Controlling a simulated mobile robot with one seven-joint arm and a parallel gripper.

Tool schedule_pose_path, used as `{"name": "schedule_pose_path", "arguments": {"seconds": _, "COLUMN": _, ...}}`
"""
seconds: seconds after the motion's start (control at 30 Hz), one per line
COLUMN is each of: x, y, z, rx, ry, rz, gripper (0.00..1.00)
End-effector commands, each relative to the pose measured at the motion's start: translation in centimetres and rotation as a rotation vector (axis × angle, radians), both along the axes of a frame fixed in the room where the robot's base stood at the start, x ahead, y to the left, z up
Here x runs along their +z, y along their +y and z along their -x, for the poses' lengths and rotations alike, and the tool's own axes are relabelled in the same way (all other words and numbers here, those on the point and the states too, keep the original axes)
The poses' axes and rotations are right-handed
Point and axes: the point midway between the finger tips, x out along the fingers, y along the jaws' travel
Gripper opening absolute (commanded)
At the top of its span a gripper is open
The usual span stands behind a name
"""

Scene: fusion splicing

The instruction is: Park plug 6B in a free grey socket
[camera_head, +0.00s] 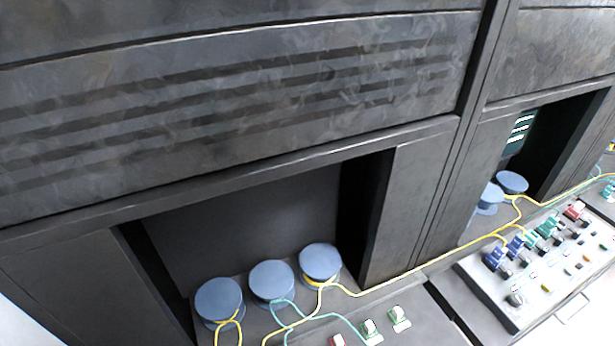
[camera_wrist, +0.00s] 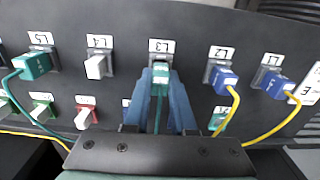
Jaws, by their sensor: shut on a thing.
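In the wrist view my gripper (camera_wrist: 160,88) has its blue fingers closed on the sides of a teal plug (camera_wrist: 160,76) with a teal cable. The plug is at the grey socket under label L3; the fingers hide part of it, and I cannot tell if it is fully seated. No 6B marking is readable. Another teal plug (camera_wrist: 36,65) sits at L5, a white piece (camera_wrist: 96,67) at L4. Two blue plugs with yellow cables sit to the right, one (camera_wrist: 222,80) at L2 and one (camera_wrist: 271,83) beyond it. My gripper is not visible in the head view.
A lower row holds a green-and-white piece (camera_wrist: 41,110), a red-and-white piece (camera_wrist: 84,118) and others partly hidden by my gripper. In the head view, blue spools (camera_head: 271,283) stand in a dark cabinet recess, and a panel (camera_head: 510,318) with several plugs lies at right.

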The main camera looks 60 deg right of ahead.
Motion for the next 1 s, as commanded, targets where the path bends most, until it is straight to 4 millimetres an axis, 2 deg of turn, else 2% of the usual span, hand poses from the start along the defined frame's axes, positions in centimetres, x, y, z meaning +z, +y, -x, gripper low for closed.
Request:
{"name": "schedule_pose_path", "arguments": {"seconds": 0.9, "x": -1.1, "y": 0.0, "z": 0.0, "rx": 0.0, "ry": 0.001, "rz": -0.001, "gripper": 0.0}}
{"name": "schedule_pose_path", "arguments": {"seconds": 0.93, "x": -1.1, "y": 0.0, "z": 0.0, "rx": 0.0, "ry": 0.001, "rz": -0.001, "gripper": 0.27}}
{"name": "schedule_pose_path", "arguments": {"seconds": 1.0, "x": -1.1, "y": 0.0, "z": 0.0, "rx": 0.0, "ry": 0.001, "rz": -0.001, "gripper": 0.4}}
